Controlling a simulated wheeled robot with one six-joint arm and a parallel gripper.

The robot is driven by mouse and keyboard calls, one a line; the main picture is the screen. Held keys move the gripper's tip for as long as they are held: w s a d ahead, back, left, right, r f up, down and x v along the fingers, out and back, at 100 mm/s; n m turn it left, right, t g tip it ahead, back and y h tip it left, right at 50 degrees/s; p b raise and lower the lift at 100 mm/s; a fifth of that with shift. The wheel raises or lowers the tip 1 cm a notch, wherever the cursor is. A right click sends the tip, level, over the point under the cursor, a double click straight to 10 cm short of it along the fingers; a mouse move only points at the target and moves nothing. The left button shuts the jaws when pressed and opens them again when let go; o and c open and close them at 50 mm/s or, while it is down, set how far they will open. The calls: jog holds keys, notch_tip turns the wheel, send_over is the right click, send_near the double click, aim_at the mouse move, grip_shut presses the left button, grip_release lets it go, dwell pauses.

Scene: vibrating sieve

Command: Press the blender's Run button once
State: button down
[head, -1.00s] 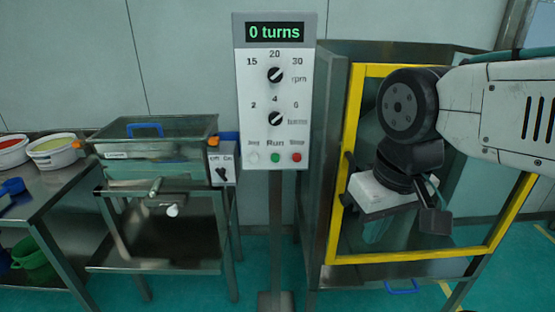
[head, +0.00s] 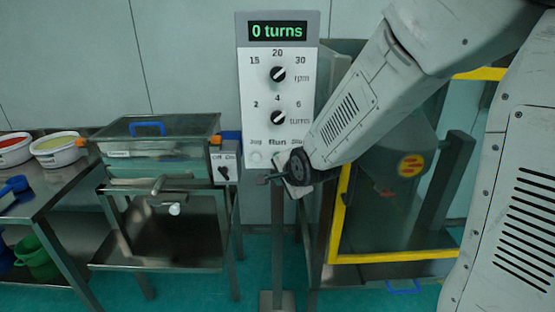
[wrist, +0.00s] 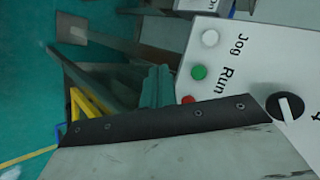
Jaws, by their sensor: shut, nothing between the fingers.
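The blender's control panel (head: 277,92) is a white box on a post, with a display reading "0 turns". In the wrist view, the green Run button (wrist: 198,72) lies between the white Jog button (wrist: 210,38) and the red Stop button (wrist: 187,99), which is partly hidden. In the head view, the Jog button (head: 254,159) shows, but my wrist covers the Run and Stop buttons. My gripper (head: 264,179) is shut and empty, in front of the panel's lower edge. Whether it touches the panel cannot be told. Its fingertips are not clear in the wrist view.
A yellow-framed guard (head: 338,222) stands right of the panel, with a grey vessel (head: 405,150) behind it. To the left are a sieve unit (head: 160,140) with a switch box (head: 225,168), and a steel table (head: 40,190) holding white tubs. Open floor lies in front.

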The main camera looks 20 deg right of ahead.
jog(key=w+d, duration=0.2)
jog(key=w, duration=0.6)
jog(key=shift+w+d, duration=0.15)
jog(key=shift+d, duration=0.2)
dwell(2.0)
jog(key=shift+w+d, duration=0.15)
jog(key=shift+w, duration=0.25)
